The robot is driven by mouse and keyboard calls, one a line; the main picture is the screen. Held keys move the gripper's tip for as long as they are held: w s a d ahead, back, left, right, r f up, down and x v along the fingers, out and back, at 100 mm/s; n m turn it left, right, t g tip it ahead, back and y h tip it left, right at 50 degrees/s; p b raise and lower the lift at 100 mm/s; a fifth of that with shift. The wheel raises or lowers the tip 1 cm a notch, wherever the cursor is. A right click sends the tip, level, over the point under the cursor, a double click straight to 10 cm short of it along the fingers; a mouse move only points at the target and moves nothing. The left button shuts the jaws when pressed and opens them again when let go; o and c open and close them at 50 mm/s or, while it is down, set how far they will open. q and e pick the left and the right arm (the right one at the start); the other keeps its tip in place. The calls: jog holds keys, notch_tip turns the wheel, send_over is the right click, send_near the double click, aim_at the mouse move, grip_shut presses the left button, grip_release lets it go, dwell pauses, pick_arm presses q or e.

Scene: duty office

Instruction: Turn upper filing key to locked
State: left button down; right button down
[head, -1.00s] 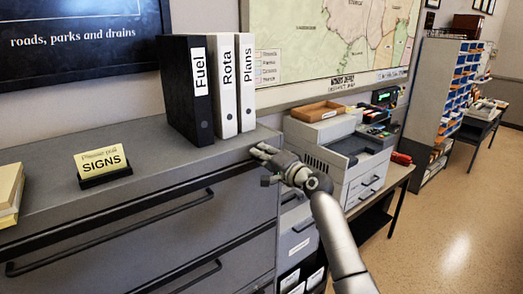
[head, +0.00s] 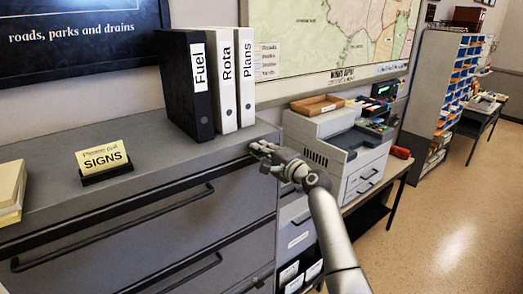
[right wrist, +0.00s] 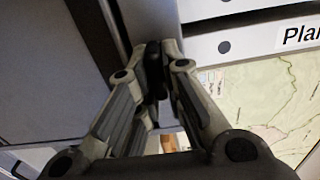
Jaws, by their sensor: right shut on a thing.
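The grey filing cabinet (head: 60,238) fills the lower left of the head view, with long dark drawer handles. My right gripper (head: 256,149) is at the upper right corner of its front, just below the top edge. In the right wrist view its fingers (right wrist: 157,72) are closed on a small dark piece, which I take to be the upper filing key (right wrist: 154,82). The key is mostly hidden by the fingers, so its angle cannot be read. My left gripper is not in view.
Binders marked Fuel (head: 186,88), Rota (head: 224,95) and Plans (head: 246,90) stand on the cabinet top near my gripper. A SIGNS card holder (head: 105,173) sits further left. A grey and white office machine (head: 340,150) stands to the right. Open floor lies at far right.

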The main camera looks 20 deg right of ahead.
jog(key=c, duration=1.5)
grip_release()
jog(key=shift+c, duration=0.2)
jog(key=v, duration=1.2)
